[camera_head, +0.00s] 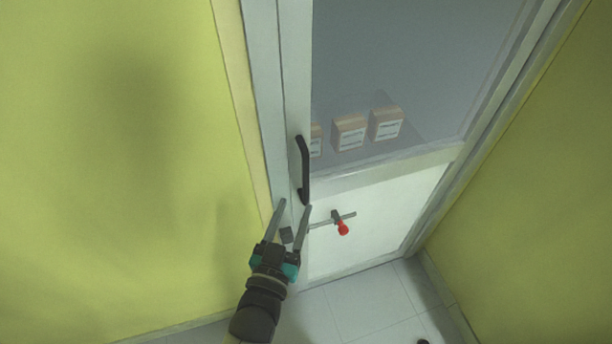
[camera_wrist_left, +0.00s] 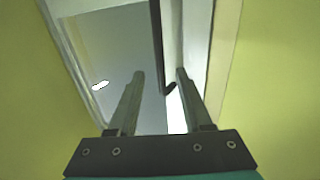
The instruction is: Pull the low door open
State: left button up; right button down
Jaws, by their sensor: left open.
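The door (camera_head: 375,200) has a large glass pane above and a white panel below, and it looks closed in its frame. Its black bar handle (camera_head: 304,170) stands upright near the door's left edge. My left gripper (camera_head: 294,204) is open and empty, with its fingertips around the height of the handle's lower end. In the left wrist view the handle (camera_wrist_left: 157,45) runs down between the two fingers of the gripper (camera_wrist_left: 160,74), its hooked lower end just below the tips. I cannot tell whether the fingers reach around it in depth. My right gripper is not in view.
A red-handled metal clamp-like piece (camera_head: 342,228) is at the door's lower panel. Several brown boxes (camera_head: 349,133) show behind the glass. Yellow-green walls (camera_head: 110,150) flank the door on both sides.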

aim_at(305, 181)
pick_arm(q)
jog(key=x, duration=0.9)
jog(key=shift+f+b, duration=0.1)
jog(key=shift+b, duration=0.25)
jog(key=shift+c, duration=0.3)
grip_shut()
dwell(0.6)
